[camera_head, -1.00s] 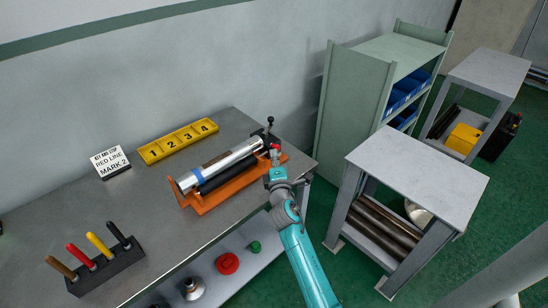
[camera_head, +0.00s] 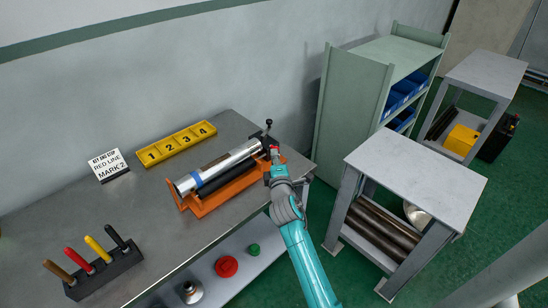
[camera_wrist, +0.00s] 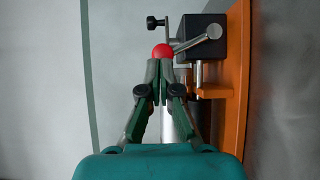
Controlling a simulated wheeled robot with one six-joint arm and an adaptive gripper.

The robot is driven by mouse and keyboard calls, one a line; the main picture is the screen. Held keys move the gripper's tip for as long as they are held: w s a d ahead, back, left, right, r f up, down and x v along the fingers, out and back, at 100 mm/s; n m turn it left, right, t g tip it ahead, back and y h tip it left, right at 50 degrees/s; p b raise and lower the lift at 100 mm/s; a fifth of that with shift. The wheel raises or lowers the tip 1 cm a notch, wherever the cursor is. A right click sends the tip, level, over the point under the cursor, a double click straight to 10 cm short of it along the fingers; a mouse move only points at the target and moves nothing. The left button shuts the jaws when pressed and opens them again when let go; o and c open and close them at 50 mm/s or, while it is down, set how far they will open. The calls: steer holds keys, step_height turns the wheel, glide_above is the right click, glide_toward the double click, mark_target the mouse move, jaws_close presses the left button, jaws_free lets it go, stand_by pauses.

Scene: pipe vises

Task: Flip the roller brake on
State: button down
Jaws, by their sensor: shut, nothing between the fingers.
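The roller stand is an orange frame (camera_head: 222,194) on the grey bench, holding a silver roller (camera_head: 225,165) and a dark one. At its right end a black block (camera_wrist: 210,38) carries a metal lever (camera_wrist: 198,42) with a red ball knob (camera_wrist: 162,51). In the wrist view the lever slants down-left from the block to the knob. The knob also shows in the head view (camera_head: 274,148). My gripper (camera_wrist: 160,68) is shut and empty, its tips at the lower edge of the red knob. I cannot tell whether they touch it.
A black-knobbed screw (camera_wrist: 154,22) sticks out beside the block. On the bench are a yellow numbered tray (camera_head: 176,144), a sign (camera_head: 108,166) and a marker rack (camera_head: 104,272). A grey side table (camera_head: 415,180) stands right of the bench.

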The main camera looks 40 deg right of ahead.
steer(key=shift+d+r, duration=0.1)
steer(key=d+r+m+g+y, duration=0.1)
steer(key=d+m+g+y, duration=0.2)
steer(key=d+m+y, duration=0.1)
steer(key=shift+d+r+m, duration=0.4)
steer(key=shift+d+m, duration=0.5)
steer(key=shift+d, duration=0.5)
steer(key=shift+w, duration=0.1)
